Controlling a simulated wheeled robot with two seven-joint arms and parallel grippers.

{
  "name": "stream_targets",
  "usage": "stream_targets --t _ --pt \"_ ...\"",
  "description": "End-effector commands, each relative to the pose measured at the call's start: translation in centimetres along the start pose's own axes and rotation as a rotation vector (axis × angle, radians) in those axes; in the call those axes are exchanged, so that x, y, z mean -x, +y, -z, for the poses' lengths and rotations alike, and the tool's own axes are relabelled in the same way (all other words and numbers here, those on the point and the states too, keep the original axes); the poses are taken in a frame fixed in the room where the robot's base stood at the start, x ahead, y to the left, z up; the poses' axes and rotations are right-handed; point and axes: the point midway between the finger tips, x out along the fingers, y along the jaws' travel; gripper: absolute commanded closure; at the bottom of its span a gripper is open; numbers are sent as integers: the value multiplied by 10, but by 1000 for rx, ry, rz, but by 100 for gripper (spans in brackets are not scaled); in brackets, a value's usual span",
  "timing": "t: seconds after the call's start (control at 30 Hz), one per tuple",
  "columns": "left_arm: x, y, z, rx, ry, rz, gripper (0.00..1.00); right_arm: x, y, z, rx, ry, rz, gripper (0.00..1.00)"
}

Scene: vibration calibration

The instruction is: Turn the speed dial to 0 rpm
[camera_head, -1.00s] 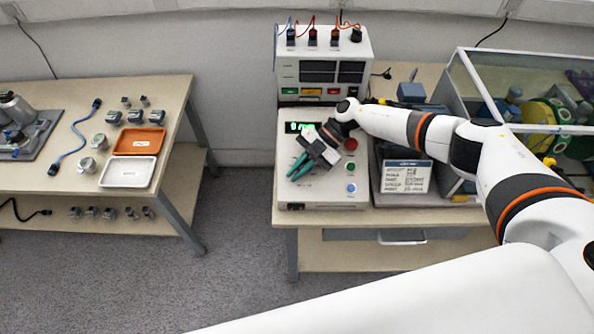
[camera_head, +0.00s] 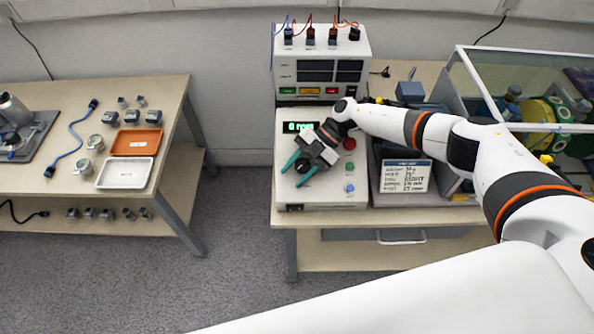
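The speed controller (camera_head: 325,190) is a white box with a sloped top on the right-hand table. Its green display (camera_head: 299,127) is partly covered by my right gripper and appears to read 0 rpm. The dark speed dial (camera_head: 302,166) shows between the teal fingers of my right gripper (camera_head: 298,171). The fingers are spread apart, one on each side of the dial, with gaps visible; contact cannot be told. My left gripper is not in view.
Beside the dial are a red button (camera_head: 350,143), a green button (camera_head: 350,167) and a blue button (camera_head: 350,188). A power-supply unit (camera_head: 322,65) with cables stands behind. A label card (camera_head: 405,177) and a clear-walled enclosure (camera_head: 520,85) are to the right.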

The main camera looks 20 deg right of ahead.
Motion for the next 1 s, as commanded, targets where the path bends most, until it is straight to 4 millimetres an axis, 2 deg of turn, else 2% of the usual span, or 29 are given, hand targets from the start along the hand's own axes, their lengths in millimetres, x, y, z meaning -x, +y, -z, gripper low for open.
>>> stream_targets --t 0.3,0.43,0.57,0.8,1.0 --pt "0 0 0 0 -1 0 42 1 -2 -2 3 -3 2 59" --pt "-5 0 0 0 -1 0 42 10 -2 -1 4 -3 3 59" --pt "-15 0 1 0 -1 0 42 33 -1 2 5 1 5 59" --pt "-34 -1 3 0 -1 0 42 84 -1 2 4 1 5 59" --pt "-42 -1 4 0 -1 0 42 112 -1 1 2 0 4 59"
